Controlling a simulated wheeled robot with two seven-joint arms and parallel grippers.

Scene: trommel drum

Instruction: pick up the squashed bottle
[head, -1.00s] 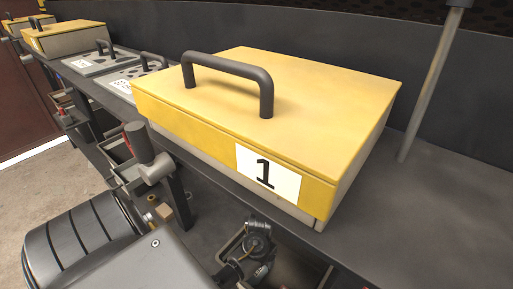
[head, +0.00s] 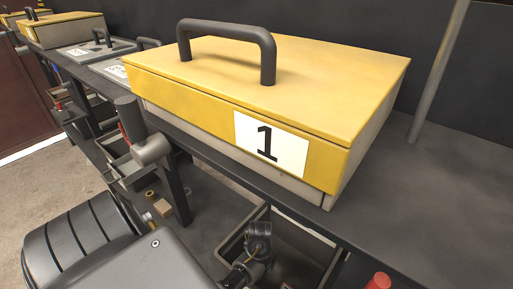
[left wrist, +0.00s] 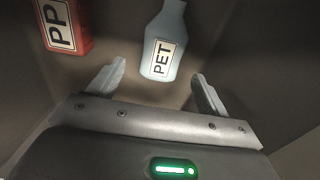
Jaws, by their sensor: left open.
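In the left wrist view a pale blue bottle (left wrist: 162,48) with a white PET label lies ahead of my left gripper (left wrist: 159,72). The gripper is open, its two fingers on either side of the bottle's lower end in the picture. I see no contact; the distance to the bottle is unclear. The bottle's top is cut off by the picture edge, and I cannot tell how squashed it is. The head view does not clearly show the bottle or my left gripper. My right gripper is in neither view.
A red container (left wrist: 66,25) labelled PP stands left of the bottle. In the head view, a yellow-lidded box (head: 310,85) marked 1 stands on a dark shelf (head: 440,185). Below are a grey bin (head: 300,238) and a red-topped thing (head: 379,281).

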